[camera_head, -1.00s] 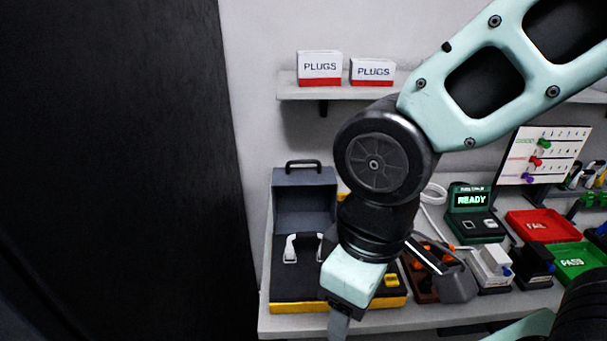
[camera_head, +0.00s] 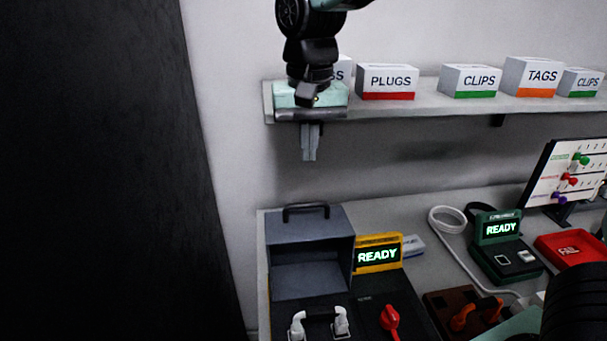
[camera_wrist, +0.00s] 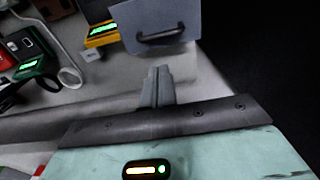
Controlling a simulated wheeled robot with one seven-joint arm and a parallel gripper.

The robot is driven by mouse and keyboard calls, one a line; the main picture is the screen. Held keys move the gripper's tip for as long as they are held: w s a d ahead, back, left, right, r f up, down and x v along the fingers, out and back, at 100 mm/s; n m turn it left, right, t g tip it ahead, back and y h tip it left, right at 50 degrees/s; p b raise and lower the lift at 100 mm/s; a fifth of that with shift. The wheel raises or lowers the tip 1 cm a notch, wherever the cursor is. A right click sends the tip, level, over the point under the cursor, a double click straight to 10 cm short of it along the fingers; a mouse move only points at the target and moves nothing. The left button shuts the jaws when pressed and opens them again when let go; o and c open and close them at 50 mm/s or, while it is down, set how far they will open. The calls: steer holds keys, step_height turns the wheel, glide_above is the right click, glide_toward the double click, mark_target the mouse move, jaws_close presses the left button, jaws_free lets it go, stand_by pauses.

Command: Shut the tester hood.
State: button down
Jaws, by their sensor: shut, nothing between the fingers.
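The tester hood (camera_head: 312,282) is a grey box-like cover with a black handle (camera_head: 305,207) on top. It stands raised at the back of the tester, so it is open. In front of it the tester's dark bed (camera_head: 372,292) shows a cable with white plugs (camera_head: 319,323) and a red lever (camera_head: 389,320). My gripper (camera_head: 310,157) is shut and empty, pointing down above the hood's handle in the head view, apart from it. In the wrist view the shut fingers (camera_wrist: 158,72) show near the hood (camera_wrist: 188,18) and its handle (camera_wrist: 160,37), with a gap between.
A shelf (camera_head: 430,104) with labelled boxes is right by my gripper. A yellow READY display (camera_head: 378,254) stands right of the hood. A green READY unit (camera_head: 500,230) and red FAIL tray (camera_head: 568,248) are further right. A dark panel (camera_head: 100,150) fills the left.

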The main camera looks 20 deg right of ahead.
steer(key=p, duration=0.1)
glide_above(307, 212)
steer(key=f, duration=1)
steer(key=shift+s, duration=0.2)
steer(key=shift+r, duration=0.15)
